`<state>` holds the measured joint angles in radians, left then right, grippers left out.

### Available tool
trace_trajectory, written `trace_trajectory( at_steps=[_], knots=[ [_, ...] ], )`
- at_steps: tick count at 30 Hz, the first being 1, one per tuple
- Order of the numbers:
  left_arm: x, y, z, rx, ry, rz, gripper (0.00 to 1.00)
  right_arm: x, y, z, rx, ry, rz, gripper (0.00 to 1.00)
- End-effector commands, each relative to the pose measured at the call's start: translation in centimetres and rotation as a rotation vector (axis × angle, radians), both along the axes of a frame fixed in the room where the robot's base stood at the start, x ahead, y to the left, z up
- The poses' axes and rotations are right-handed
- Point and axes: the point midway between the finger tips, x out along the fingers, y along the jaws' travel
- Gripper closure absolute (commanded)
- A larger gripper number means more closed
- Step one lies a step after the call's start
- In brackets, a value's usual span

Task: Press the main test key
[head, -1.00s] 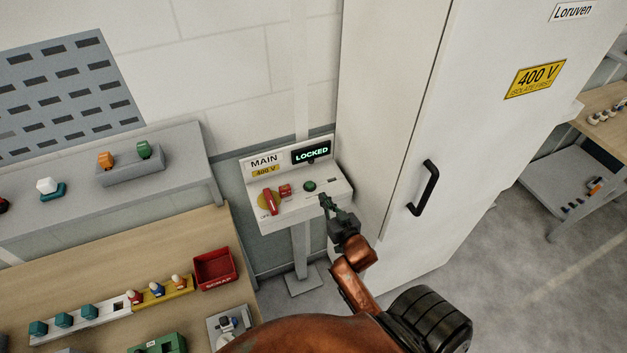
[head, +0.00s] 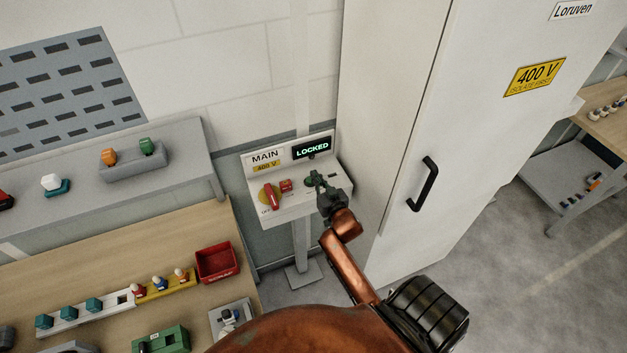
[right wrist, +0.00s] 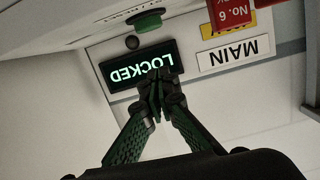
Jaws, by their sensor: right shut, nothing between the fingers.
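The MAIN control box (head: 290,208) stands on a post, with a lit display (head: 311,148) reading LOCKED. In the upside-down right wrist view, the green button (right wrist: 148,20) shows apart from the shut fingertips (right wrist: 155,85), which overlap the display (right wrist: 140,66). Contact with the button cannot be told. My left gripper is out of view.
A tall white cabinet (head: 395,110) with a black handle (head: 423,184) stands close on the right. A wooden bench (head: 100,265) with a red bin (head: 217,262) and a grey shelf (head: 100,195) are on the left. Floor is open at the right.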

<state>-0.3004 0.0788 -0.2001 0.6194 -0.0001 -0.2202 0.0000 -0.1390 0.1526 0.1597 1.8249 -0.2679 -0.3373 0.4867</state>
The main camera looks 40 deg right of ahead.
Motion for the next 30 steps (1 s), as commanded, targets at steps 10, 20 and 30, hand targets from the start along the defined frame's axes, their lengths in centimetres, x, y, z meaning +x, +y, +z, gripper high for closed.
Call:
trace_trajectory(
  at_steps=[10,20,30],
  knots=[
    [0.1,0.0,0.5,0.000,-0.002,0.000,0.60,1.7,-0.4,-3.7,0.001,0.002,-0.001,1.00],
    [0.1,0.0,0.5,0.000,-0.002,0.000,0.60,1.7,-0.3,-4.3,0.000,0.000,0.000,1.00],
    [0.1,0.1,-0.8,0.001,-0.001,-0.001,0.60,1.7,-0.4,-6.7,0.003,0.002,-0.001,1.00]
  ],
)
